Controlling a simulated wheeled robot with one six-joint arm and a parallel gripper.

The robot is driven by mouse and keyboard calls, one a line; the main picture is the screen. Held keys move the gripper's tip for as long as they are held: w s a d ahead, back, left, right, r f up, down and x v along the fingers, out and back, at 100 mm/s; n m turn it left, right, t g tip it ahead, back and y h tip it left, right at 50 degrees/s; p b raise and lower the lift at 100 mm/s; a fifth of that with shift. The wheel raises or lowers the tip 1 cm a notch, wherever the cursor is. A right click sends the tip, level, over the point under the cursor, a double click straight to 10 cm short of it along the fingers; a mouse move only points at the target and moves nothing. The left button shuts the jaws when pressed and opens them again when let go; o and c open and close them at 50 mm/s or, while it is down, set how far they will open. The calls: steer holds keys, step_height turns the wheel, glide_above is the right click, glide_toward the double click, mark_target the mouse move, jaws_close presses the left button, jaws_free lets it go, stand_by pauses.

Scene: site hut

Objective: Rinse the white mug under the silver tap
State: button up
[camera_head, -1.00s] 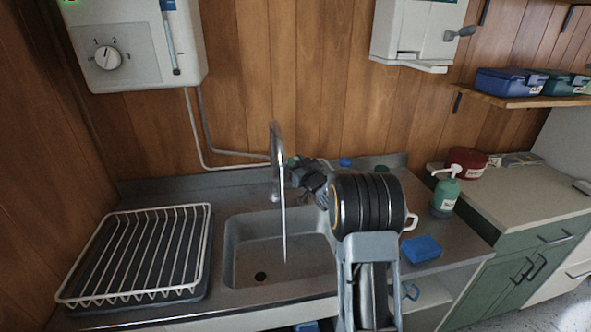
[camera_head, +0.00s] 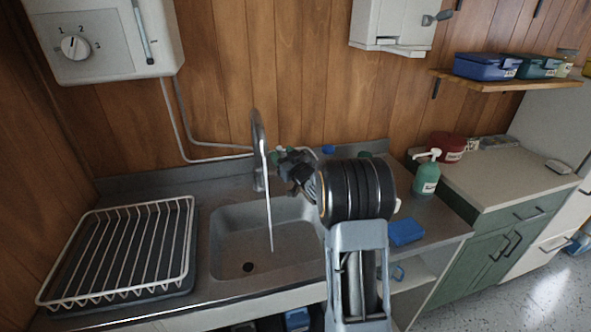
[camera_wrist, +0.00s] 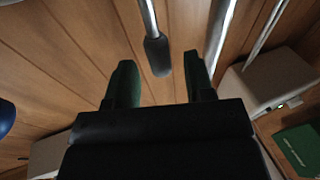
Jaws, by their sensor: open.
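The silver tap (camera_head: 260,150) stands at the back of the sink (camera_head: 225,240). A thin pale stream, which looks like running water, hangs from it into the basin. My gripper (camera_head: 287,154) is open just right of the tap. In the wrist view its green-tipped fingers (camera_wrist: 161,78) stand apart, with a dark-ended silver rod (camera_wrist: 158,55) seen between them, perhaps the tap's lever; I cannot tell whether they touch. A small white bit (camera_head: 397,205) shows at the right of my arm, probably the white mug, which is otherwise hidden behind it.
A dish rack (camera_head: 185,205) stands left of the sink. A blue sponge (camera_head: 405,232) and a green pump bottle (camera_head: 426,178) are on the right. A white water heater (camera_head: 105,70) and a dispenser (camera_head: 390,25) hang on the wall. A shelf (camera_head: 520,84) is at upper right.

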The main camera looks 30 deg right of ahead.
steer(key=s+d+f+b, duration=0.1)
steer(key=s, duration=1)
steer(key=shift+d+f, duration=0.15)
steer(key=shift+f, duration=0.05)
steer(key=s+a+g+h+p, duration=0.1)
steer(key=s+a+g+p, duration=0.2)
steer(key=s+a+g, duration=0.4)
steer(key=s+a+r+m+g+h+p, duration=0.1)
steer(key=s+a+g, duration=0.7)
steer(key=s, duration=0.8)
steer(key=shift+a+r+m+g+p, duration=0.15)
steer(key=shift+a+m+g+p, duration=0.25)
steer(key=shift+p, duration=0.5)
steer(key=shift+a, duration=0.1)
steer(key=shift+c, duration=0.6)
steer(key=shift+a, duration=0.1)
